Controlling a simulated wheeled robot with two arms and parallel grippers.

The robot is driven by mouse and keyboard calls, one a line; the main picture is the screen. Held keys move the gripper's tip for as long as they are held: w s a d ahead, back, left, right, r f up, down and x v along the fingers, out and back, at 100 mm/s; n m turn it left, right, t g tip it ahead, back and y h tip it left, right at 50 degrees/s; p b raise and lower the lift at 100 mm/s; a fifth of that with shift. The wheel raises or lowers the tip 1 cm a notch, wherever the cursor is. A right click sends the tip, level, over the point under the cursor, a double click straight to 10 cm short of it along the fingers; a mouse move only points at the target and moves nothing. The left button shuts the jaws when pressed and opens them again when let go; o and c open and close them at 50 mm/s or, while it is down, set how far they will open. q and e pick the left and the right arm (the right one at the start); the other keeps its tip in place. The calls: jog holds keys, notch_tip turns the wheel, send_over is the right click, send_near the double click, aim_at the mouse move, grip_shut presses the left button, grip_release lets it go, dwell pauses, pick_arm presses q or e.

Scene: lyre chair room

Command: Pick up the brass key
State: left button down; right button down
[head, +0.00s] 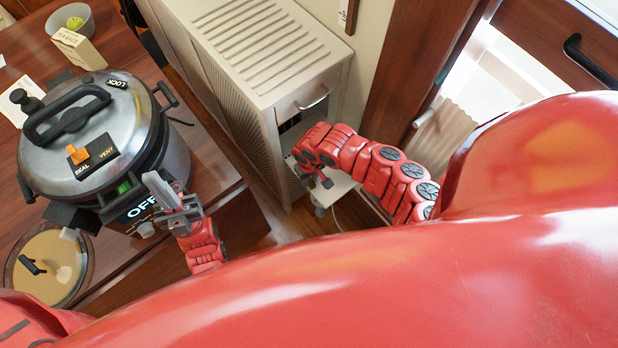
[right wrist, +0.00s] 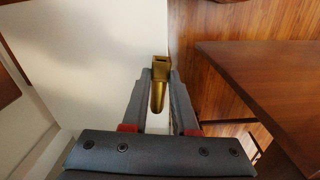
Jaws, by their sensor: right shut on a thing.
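In the right wrist view, the brass key (right wrist: 159,92) is a gold-coloured piece with a square, hollow-looking end. It sits between the two grey fingers of my right gripper (right wrist: 160,76), which is shut on it. The key's lower part runs back between the fingers. In the head view, my right arm reaches down beside the pale cabinet, and the key cannot be made out there. My left gripper (head: 160,199) is in front of the pressure cooker, its fingers apart with nothing seen between them.
The steel pressure cooker (head: 100,140) stands on the wooden table (head: 218,172) at left, with a round lid-like disc (head: 52,262) nearby. A bowl (head: 70,20) and small box (head: 78,48) are behind it. The slatted cabinet (head: 262,62) stands close to my right arm.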

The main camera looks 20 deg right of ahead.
notch_tip(320, 180, up, 10)
jog(key=shift+f+b, duration=0.2)
jog(key=shift+b, duration=0.1)
dwell(0.3)
